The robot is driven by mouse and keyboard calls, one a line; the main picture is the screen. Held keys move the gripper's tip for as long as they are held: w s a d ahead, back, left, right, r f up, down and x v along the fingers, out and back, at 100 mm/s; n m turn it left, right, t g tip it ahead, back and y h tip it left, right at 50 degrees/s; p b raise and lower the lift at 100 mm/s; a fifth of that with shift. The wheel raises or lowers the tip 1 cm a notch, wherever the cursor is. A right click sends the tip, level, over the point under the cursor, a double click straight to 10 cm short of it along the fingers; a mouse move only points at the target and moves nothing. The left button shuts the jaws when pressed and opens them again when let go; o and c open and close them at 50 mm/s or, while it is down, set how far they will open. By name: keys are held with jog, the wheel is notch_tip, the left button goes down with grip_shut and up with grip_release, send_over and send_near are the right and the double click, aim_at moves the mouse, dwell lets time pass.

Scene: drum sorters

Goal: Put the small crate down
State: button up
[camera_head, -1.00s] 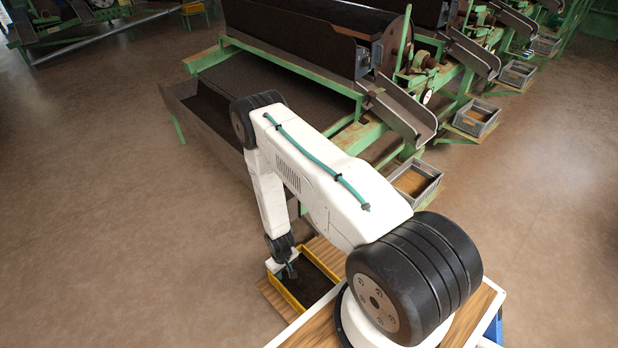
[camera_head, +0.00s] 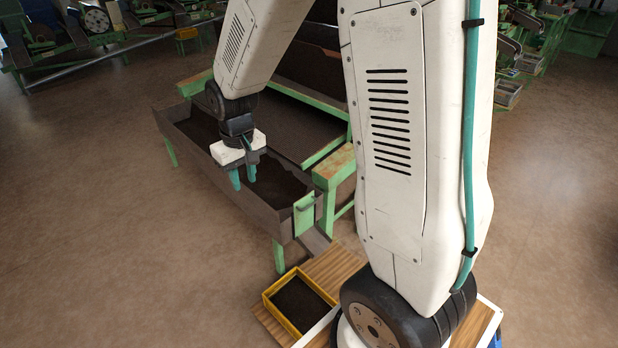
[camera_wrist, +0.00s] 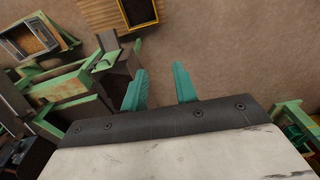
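The small yellow crate (camera_head: 272,308) with dark fill rests on a slatted wooden platform (camera_head: 338,265) at the lower middle of the head view. It also shows at the top of the wrist view (camera_wrist: 141,27). My gripper (camera_head: 243,183) is well away from it, up and to the left in the head view, in front of or above the long trough. Its two teal fingers (camera_wrist: 160,78) are apart in the wrist view, with nothing between them.
The long metal trough (camera_head: 200,150) on green legs stands beyond the platform. A grey crate with brown fill (camera_wrist: 32,38) is at the upper left of the wrist view. Open brown floor (camera_head: 120,240) lies to the left.

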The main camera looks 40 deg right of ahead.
jog(key=s+a+r, duration=0.1)
jog(key=s+r, duration=0.7)
jog(key=s, duration=0.4)
jog(key=s+a+r, duration=0.1)
jog(key=s+r, duration=0.6)
jog(key=s, duration=0.6)
jog(key=shift+s+a+r, duration=0.15)
jog(key=shift+s+r, duration=0.05)
jog(key=shift+r, duration=0.2)
